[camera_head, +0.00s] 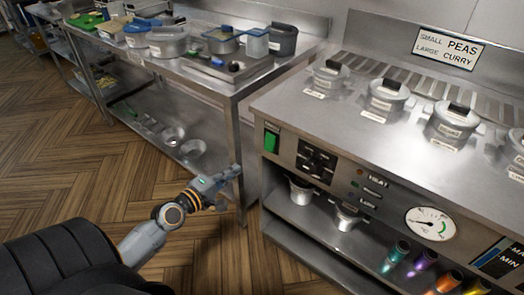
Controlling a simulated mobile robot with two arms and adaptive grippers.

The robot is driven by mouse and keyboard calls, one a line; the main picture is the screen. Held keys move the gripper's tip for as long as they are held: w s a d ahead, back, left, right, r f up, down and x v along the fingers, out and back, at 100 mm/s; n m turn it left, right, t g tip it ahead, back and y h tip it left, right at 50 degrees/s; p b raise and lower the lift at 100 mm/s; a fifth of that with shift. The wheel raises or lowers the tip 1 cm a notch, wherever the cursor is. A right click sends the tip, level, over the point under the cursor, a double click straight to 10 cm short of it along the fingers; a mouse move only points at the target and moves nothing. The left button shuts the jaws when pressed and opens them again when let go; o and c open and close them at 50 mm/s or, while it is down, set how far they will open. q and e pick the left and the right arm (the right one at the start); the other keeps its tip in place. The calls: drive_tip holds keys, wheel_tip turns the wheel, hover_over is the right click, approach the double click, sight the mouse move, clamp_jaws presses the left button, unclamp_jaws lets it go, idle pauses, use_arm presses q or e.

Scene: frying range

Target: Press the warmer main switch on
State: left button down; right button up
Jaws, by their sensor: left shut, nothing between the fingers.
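The warmer (300,118) is a steel counter unit on the right with a front control panel. A green switch (271,141) in a dark frame sits at the left end of that panel. I cannot tell its on or off position from here. My left gripper (228,185) is shut and empty, in front of the table leg, lower and to the left of the green switch and apart from it. My right gripper is not in view.
The panel also carries a black knob block (316,162), HEAT indicators (371,185) and a round gauge (430,223). Lidded pots (389,98) sit in the warmer top. A steel table (190,72) with containers stands to the left. Wooden floor (60,165) is open in front.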

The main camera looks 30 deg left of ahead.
sight(268, 148)
use_arm(q)
drive_tip(key=w, duration=0.4)
drive_tip(key=w+f, duration=0.1)
drive_tip(key=w, duration=0.3)
drive_tip(key=w+d+f, duration=0.1)
drive_tip(key=w, duration=0.3)
drive_tip(key=shift+w+p, duration=0.35)
drive_tip(key=shift+p, duration=0.05)
drive_tip(key=shift+w+f, duration=0.1)
drive_tip(key=shift+w, duration=0.4)
drive_tip(key=shift+w+f+b, duration=0.15)
drive_tip(key=shift+w+b, duration=0.1)
drive_tip(key=shift+b, duration=0.05)
drive_tip(key=shift+d, duration=0.1)
